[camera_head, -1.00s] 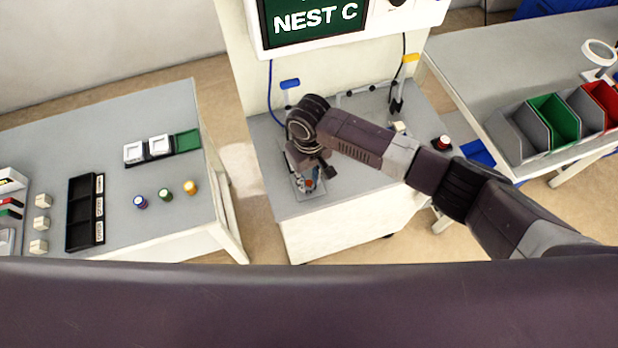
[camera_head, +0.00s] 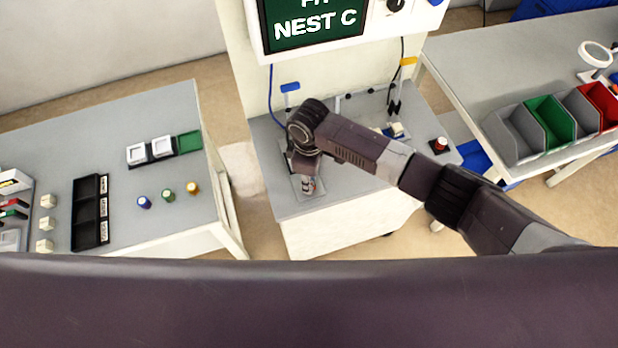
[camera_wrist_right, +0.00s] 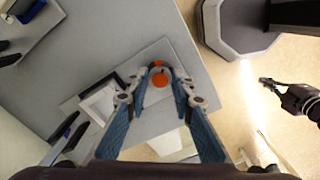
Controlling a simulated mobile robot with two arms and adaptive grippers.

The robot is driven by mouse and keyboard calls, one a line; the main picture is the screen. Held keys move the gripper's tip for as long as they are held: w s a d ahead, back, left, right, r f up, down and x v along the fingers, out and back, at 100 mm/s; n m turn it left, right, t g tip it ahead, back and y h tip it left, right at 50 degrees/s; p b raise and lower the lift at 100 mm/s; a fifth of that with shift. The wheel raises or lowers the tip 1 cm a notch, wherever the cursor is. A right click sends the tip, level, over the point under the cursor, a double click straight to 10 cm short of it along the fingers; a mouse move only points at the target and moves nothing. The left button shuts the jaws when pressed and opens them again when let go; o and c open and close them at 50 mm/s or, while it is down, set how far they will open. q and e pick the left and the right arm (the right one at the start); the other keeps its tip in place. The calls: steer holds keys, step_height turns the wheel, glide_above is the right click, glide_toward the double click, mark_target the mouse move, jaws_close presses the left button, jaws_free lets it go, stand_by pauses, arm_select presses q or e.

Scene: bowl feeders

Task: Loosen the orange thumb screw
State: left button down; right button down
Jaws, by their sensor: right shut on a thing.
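The orange thumb screw (camera_wrist_right: 159,79) shows between my right fingertips in the right wrist view, at a round grey fitting on a light plate (camera_wrist_right: 183,50). My right gripper (camera_wrist_right: 160,83) is shut on it, with one blue-grey finger on each side. In the head view my right gripper (camera_head: 308,186) points down at the plate on the middle station and largely hides the screw. A dark gripper-like part at the right edge of the right wrist view looks like my left gripper (camera_wrist_right: 290,98); its jaw state is unclear.
The left table (camera_head: 150,225) holds trays and several coloured knobs.

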steer(key=n, duration=0.3)
steer(key=shift+n, duration=0.4)
steer(key=shift+w+n, duration=0.1)
steer(key=shift+n, duration=1.8)
steer(key=c, duration=1.7)
jaws_free()
steer(key=shift+o, duration=0.2)
step_height(320, 180, up, 12)
